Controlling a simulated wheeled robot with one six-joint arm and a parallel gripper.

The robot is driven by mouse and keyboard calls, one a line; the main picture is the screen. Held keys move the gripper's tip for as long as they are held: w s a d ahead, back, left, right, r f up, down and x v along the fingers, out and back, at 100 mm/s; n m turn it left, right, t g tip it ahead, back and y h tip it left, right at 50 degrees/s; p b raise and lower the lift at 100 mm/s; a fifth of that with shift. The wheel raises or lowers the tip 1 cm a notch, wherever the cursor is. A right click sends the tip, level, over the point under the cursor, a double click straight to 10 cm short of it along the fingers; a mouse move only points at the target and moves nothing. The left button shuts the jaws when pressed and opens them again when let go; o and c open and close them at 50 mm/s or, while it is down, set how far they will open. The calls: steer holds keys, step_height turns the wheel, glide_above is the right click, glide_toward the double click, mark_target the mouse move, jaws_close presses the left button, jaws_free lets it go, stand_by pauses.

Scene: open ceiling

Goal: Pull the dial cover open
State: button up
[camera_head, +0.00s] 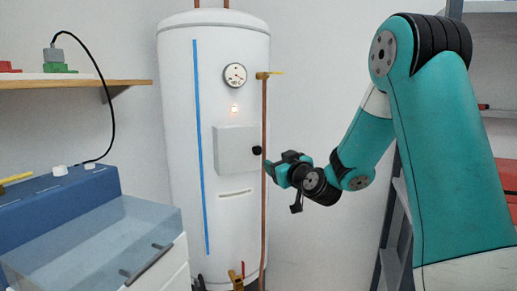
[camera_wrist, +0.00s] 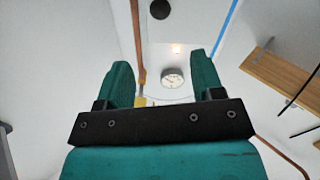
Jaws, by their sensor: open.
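The dial cover (camera_head: 231,152) is a light grey square panel on the front of the white water heater (camera_head: 179,120). It looks shut, flush with its box. A round black knob (camera_head: 257,150) sits at its right edge. In the wrist view the knob (camera_wrist: 160,9) is at the top edge and the cover (camera_wrist: 185,26) is partly cut off. My gripper (camera_head: 270,170) is just right of and slightly below the knob in the head view, apart from it. In the wrist view my gripper (camera_wrist: 163,75) has its two teal fingers spread, with nothing held between them.
A round gauge (camera_head: 235,76) and a lit indicator (camera_head: 234,109) are above. A wooden shelf (camera_head: 75,84) and a blue-topped unit (camera_head: 60,205) stand left.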

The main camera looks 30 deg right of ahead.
mark_target(258, 150)
steer(key=w+p, duration=0.1)
steer(key=w, duration=0.3)
steer(key=w+d+p, duration=0.1)
steer(key=w+p, duration=0.1)
steer(key=w, duration=0.3)
steer(key=w+p, duration=0.2)
steer(key=w, duration=0.2)
steer(key=shift+w+d, duration=0.3)
steer(key=shift+w, duration=0.05)
jaws_close()
